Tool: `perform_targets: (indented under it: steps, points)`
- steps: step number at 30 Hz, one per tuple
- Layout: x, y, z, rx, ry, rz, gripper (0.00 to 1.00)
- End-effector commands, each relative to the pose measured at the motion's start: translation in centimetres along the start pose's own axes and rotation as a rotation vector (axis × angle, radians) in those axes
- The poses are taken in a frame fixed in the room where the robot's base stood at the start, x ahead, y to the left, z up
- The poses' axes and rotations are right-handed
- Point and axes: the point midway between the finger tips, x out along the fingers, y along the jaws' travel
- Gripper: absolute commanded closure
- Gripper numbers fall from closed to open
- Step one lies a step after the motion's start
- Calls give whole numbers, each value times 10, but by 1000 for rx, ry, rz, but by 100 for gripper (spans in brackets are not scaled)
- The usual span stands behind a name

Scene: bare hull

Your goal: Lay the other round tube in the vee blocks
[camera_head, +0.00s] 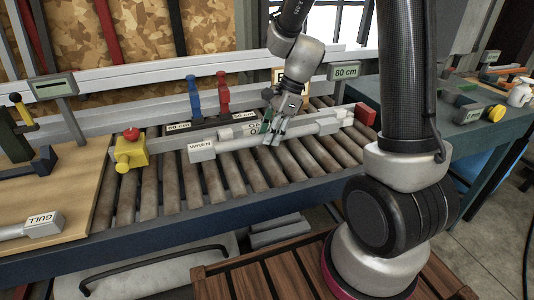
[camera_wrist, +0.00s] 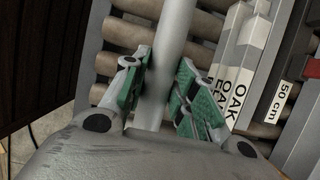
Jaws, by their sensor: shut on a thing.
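A grey round tube with a block end labelled WREN (camera_head: 202,150) lies along the rollers, running from the left up to the right. My gripper (camera_head: 272,132) is over its middle, shut on it. In the wrist view the tube (camera_wrist: 172,35) passes between the green-padded fingers of my gripper (camera_wrist: 160,92). Another round tube with a block end labelled GULL (camera_head: 42,224) lies on the wooden board at the left, partly out of frame. I cannot make out the vee blocks for certain.
A yellow stop with a red knob (camera_head: 130,152) stands at the left of the rollers, a red block (camera_head: 365,114) at the right. Blue (camera_head: 194,97) and red (camera_head: 223,92) handled clamps stand behind. The front rollers (camera_head: 190,185) are clear.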

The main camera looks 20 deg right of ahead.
Motion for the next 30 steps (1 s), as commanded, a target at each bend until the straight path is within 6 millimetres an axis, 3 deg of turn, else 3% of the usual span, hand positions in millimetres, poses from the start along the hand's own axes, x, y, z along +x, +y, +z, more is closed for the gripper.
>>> perform_targets:
  steps: [3,15,26,27,30]
  points:
    - [21,1,-9,2,0,3,100]
    - [63,2,-26,2,0,2,100]
    - [68,2,-28,-1,0,0,100]
    - [67,2,-28,-1,0,0,67]
    - [67,2,-28,-1,0,0,50]
